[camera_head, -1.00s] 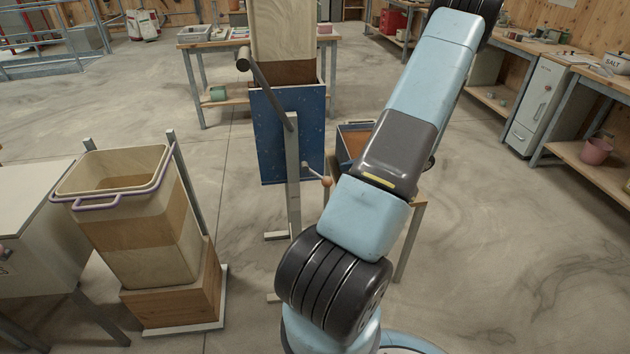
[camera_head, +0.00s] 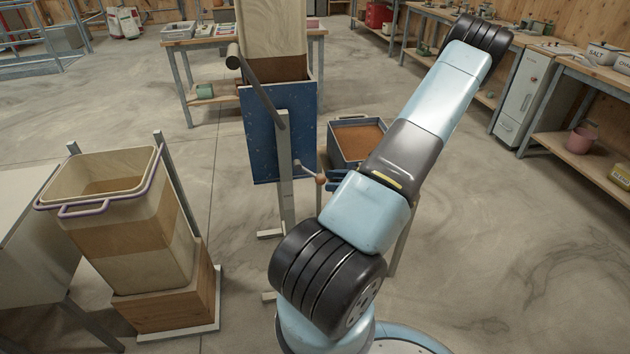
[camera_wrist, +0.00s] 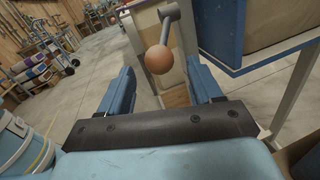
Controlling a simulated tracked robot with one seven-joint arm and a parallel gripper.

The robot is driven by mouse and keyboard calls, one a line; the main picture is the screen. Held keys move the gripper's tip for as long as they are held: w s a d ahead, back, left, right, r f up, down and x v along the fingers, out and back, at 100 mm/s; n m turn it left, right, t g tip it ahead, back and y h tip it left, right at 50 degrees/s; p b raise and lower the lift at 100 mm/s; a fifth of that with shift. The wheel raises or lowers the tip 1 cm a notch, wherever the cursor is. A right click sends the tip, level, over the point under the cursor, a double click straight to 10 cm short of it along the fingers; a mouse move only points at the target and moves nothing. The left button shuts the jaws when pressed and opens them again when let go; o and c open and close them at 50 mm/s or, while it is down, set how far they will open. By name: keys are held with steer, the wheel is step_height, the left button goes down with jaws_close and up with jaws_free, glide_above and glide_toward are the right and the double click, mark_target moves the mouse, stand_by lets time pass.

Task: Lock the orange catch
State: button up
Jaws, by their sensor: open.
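An orange-brown ball knob (camera_head: 320,181) on a short grey metal lever (camera_head: 306,170) sticks out from the blue panel (camera_head: 281,130) on the post stand. I cannot tell whether this is the orange catch; no other orange catch shows clearly. The knob (camera_wrist: 159,59) shows in the wrist view ahead of and between the fingers of my gripper (camera_wrist: 158,72), with gaps on both sides. My gripper is open and holds nothing. In the head view only a blue part of it (camera_head: 336,182) shows beside the knob; my arm hides the rest.
A grey upright post (camera_head: 286,180) carries a dark long handle (camera_head: 258,88) beside the panel. A blue box with brown feed (camera_head: 356,141) stands just behind my arm. A tall bin with a purple handle (camera_head: 130,240) stands at left. The floor at right is clear.

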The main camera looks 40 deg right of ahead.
mark_target(311, 174)
steer(key=shift+x, duration=3.1)
steer(key=shift+c, duration=0.2)
jaws_close()
